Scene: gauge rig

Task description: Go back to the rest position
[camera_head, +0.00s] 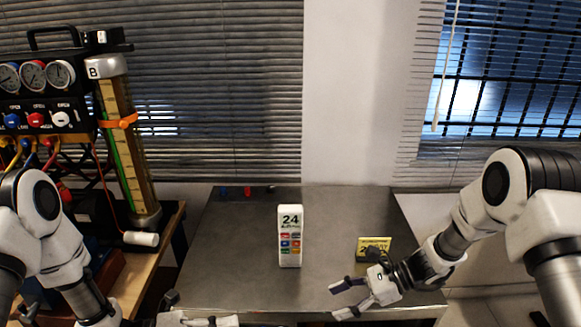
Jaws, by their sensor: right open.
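My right gripper (339,300) is open and empty above the front right part of the grey metal table (235,265). Its fingers point left, below and to the right of a white upright device (290,240) marked 24 with coloured labels. A small yellow sign (374,245) stands just behind the gripper, partly hidden by it. My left gripper (205,320) shows only in part at the bottom edge, in front of the table. Its jaw opening cannot be made out.
At the left, a gauge rig (38,85) with dials, knobs and hoses stands beside a tall cylinder (122,140) marked B with an orange clamp, on a wooden bench (165,235). Small red and blue pieces (247,191) lie at the table's back edge. The table's middle left is clear.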

